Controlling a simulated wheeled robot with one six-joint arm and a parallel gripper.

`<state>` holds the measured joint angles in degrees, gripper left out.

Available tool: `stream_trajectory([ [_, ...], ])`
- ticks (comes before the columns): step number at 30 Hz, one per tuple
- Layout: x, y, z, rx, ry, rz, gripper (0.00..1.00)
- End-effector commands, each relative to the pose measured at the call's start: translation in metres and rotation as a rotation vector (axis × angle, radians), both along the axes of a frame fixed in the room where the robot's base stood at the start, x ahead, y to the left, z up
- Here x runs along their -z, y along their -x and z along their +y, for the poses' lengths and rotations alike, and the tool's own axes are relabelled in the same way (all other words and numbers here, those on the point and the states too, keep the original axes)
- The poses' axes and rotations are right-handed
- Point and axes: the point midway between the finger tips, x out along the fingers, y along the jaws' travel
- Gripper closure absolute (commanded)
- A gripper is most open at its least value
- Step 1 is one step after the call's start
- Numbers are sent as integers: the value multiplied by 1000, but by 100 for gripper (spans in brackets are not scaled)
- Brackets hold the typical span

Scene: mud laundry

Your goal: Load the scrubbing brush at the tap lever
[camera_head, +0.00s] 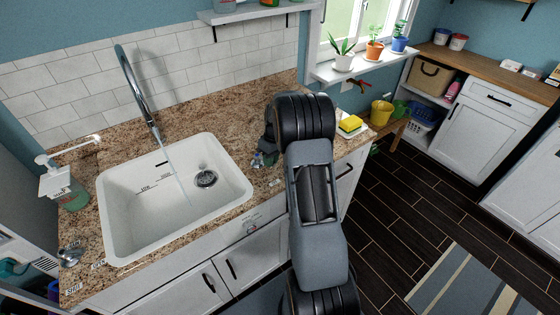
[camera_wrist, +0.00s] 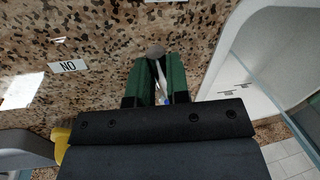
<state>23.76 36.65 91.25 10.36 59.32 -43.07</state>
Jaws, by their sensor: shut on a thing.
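My gripper (camera_head: 262,157) is low over the granite counter, just right of the sink (camera_head: 110,185). Its green fingers show in the wrist view (camera_wrist: 158,76), shut on a thin white and blue thing (camera_wrist: 164,94). A rounded grey part (camera_wrist: 156,52) shows at the fingertips. I cannot tell whether the held thing is the scrubbing brush or a lever. No other brush is clear. The curved chrome tap (camera_head: 138,90) runs a thin stream into the sink. A small chrome fitting (camera_head: 70,254) stands at the counter's front left, near a SHUT label (camera_head: 73,289).
A pump bottle of green soap (camera_head: 70,194) stands left of the sink. A yellow and green sponge (camera_head: 350,124) lies at the counter's right end. An ON label (camera_wrist: 68,67) lies beside my gripper. Plants line the window sill (camera_head: 365,67). Dark floor (camera_head: 400,210) is open at right.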

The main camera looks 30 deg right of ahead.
Motion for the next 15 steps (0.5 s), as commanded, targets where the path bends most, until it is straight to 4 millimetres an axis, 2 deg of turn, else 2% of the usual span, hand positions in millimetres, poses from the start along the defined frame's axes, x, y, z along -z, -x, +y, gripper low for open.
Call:
stream_trajectory([
  [8, 0, 0, 0, -4, 1, 0, 100],
  [9, 0, 0, 0, -3, 1, 0, 80],
  [15, 0, 0, 0, -1, 0, 0, 61],
])
